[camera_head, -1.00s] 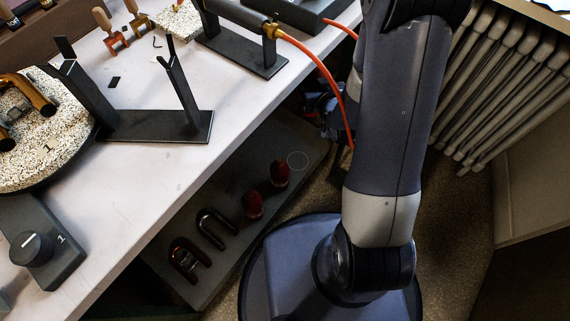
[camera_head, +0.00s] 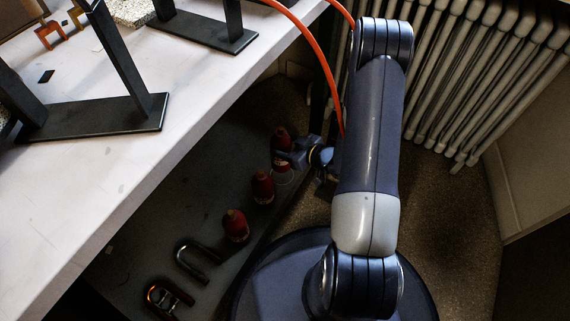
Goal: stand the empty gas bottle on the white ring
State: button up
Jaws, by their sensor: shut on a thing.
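A red gas bottle (camera_head: 281,137) is in my gripper (camera_head: 283,156), low beside the bench, and looks upright. My gripper reaches it from the right and is shut on it. The white ring (camera_head: 284,180) is a thin outline on the dark lower shelf, showing just below the held bottle. I cannot tell whether the bottle's base touches the shelf or hangs a little above it. A second red bottle (camera_head: 262,188) and a third red bottle (camera_head: 236,226) stand on the shelf, nearer and to the left of the ring.
The dark lower shelf (camera_head: 180,213) also carries a U-shaped metal tube (camera_head: 197,262) and another bent tube (camera_head: 167,298). The white bench top (camera_head: 130,165) overhangs on the left. An orange hose (camera_head: 322,62) hangs close to my arm. A radiator (camera_head: 470,75) stands at the right.

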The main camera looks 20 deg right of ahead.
jog(key=shift+f+b, duration=1.05)
jog(key=shift+f, duration=1.65)
jog(key=shift+f, duration=0.2)
jog(key=o, duration=1.7)
jog(key=shift+r, duration=0.1)
jog(key=shift+r, duration=0.2)
jog(key=p+v, duration=0.3)
jog(key=v, duration=0.9)
jog(key=shift+p, duration=0.4)
jog(key=shift+f, duration=0.1)
